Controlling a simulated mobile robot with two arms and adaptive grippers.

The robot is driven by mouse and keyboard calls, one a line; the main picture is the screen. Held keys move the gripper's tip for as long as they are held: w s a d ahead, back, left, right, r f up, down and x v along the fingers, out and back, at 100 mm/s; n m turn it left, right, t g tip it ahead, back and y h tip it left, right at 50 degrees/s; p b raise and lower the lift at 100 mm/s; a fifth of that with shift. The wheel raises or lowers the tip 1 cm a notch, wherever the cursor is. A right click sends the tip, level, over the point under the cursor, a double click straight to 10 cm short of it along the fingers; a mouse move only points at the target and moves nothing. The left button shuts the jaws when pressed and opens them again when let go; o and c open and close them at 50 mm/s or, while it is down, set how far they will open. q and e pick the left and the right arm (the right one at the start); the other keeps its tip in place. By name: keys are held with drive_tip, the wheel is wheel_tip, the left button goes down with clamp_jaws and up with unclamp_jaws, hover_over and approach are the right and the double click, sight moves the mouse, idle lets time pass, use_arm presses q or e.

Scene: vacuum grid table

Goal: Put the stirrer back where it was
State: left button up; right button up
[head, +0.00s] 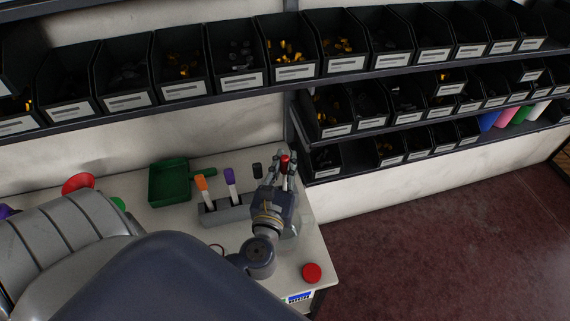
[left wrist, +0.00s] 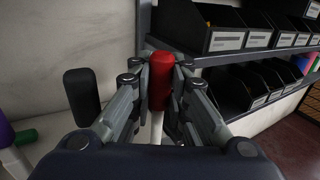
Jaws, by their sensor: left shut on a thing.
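My left gripper (head: 283,167) is shut on a red-handled stirrer (head: 285,161). In the left wrist view the stirrer's red handle (left wrist: 161,78) stands upright between the fingers, with a pale shaft below. The arm hides the rack's right end and the stirrer's lower end. My right gripper is not in view.
A red round lid (head: 312,272) lies near the table's right edge. A red funnel-like piece (head: 78,183) is at far left. Shelves of dark bins (head: 238,80) line the wall behind.

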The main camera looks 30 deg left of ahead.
use_arm(q)
drive_tip(key=shift+f, duration=0.15)
drive_tip(key=o, duration=0.7)
drive_tip(key=shift+o, duration=0.7)
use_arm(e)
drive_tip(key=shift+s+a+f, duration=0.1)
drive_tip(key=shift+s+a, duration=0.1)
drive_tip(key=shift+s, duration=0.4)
use_arm(q)
drive_tip(key=shift+r, duration=0.25)
drive_tip(key=shift+s+d+f, duration=0.15)
drive_tip(key=shift+s+d, duration=0.05)
drive_tip(key=shift+s, duration=0.1)
drive_tip(key=b+v, duration=0.3)
drive_tip(key=v, duration=0.8)
drive_tip(key=shift+s, duration=0.15)
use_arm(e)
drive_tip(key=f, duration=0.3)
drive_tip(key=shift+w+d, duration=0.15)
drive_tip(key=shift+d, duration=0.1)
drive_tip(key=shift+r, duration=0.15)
